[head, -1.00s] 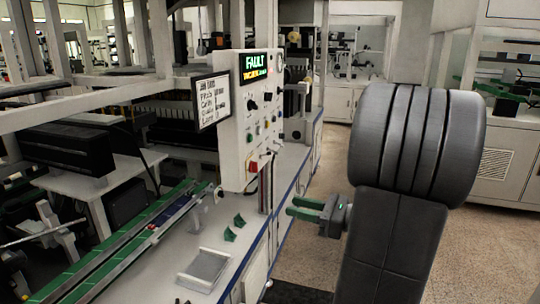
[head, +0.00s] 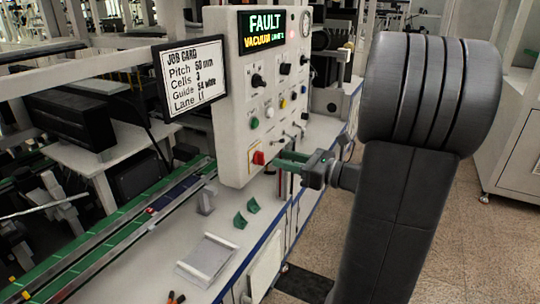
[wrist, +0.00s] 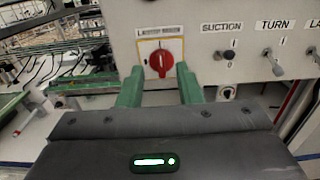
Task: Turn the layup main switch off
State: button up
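The main switch is a red rotary knob (wrist: 161,63) on a yellow-edged plate at the lower part of the white control panel (head: 232,112). Its label begins with L; the rest is too blurred to read. In the head view the red knob (head: 258,158) sits near the panel's lower left. My gripper (wrist: 160,74) has two green fingers spread apart, one on each side of the knob in the wrist view. In the head view my gripper (head: 281,161) is at the panel's front, close to the knob. Whether the fingers touch it cannot be told.
To the knob's right are the SUCTION switch (wrist: 229,56) and TURN switch (wrist: 272,58). The display (head: 263,30) reads FAULT, VACUUM. A job card (head: 191,78) hangs left of the panel. Green brackets (head: 240,220) and a clear tray (head: 207,258) lie on the bench below.

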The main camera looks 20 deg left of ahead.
aim_at(264, 153)
jog(key=shift+w+a, duration=0.15)
jog(key=shift+a, duration=1.1)
jog(key=shift+w+a, duration=0.1)
jog(key=shift+a, duration=1.15)
jog(key=shift+c, duration=0.4)
grip_shut()
